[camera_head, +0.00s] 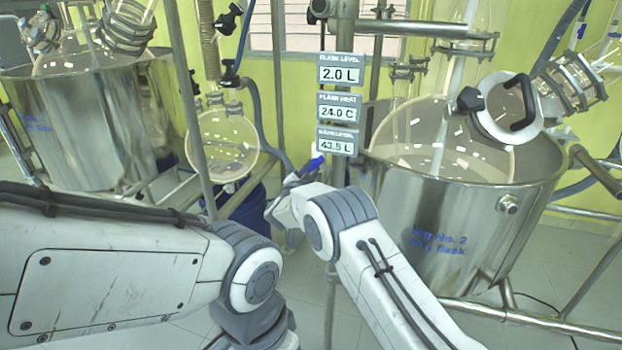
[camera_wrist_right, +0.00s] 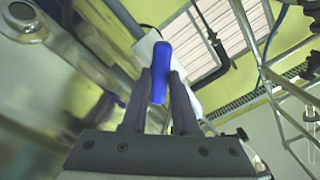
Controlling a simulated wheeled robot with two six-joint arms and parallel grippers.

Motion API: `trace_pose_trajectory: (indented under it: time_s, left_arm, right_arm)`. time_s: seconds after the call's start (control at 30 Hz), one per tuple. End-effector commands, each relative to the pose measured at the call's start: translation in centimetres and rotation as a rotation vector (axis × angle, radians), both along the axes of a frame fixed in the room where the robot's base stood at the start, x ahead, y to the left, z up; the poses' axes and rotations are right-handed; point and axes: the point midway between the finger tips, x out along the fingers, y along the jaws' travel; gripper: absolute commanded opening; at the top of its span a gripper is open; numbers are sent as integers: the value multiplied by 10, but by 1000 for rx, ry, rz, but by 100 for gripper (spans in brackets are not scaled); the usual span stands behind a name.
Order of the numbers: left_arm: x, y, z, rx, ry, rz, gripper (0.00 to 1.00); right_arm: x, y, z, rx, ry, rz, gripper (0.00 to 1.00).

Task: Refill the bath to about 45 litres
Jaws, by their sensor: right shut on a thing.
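The bath is the steel vessel (camera_head: 440,235) at the right, with blue lettering and a glass flask (camera_head: 430,140) inside. The bath level display (camera_head: 337,145) on the post reads 43.5 L. My right gripper (camera_head: 305,172) is by the post, left of the bath. It is shut on a blue handle (camera_head: 314,164). In the right wrist view the blue handle (camera_wrist_right: 161,72) stands between the two fingers (camera_wrist_right: 160,88). The valve body behind the handle is mostly hidden. My left arm comes in from the left, but its gripper is out of the picture.
Two more displays read flask level 2.0 L (camera_head: 340,74) and flask heat 24.0 C (camera_head: 339,107). A second steel vessel (camera_head: 110,130) stands at the left. A round glass flask (camera_head: 222,145) hangs between the vessels. Metal poles and hoses crowd the area around the post.

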Motion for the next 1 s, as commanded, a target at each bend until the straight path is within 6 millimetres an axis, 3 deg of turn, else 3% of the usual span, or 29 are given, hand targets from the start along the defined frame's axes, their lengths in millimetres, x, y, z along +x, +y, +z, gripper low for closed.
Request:
trace_pose_trajectory:
  time_s: [0.03,0.5,0.7,1.0]
  left_arm:
    - [0,0,-19,0,0,0,45]
    - [0,0,-98,0,0,0,45]
    - [0,0,-121,0,0,0,45]
    - [0,0,-140,0,0,0,45]
  right_arm:
    - [0,0,-7,43,-18,-1,0]
    - [0,0,-7,463,-152,-1,0]
    - [0,0,-6,606,-199,-1,0]
    - [0,0,-3,743,-242,-1,0]
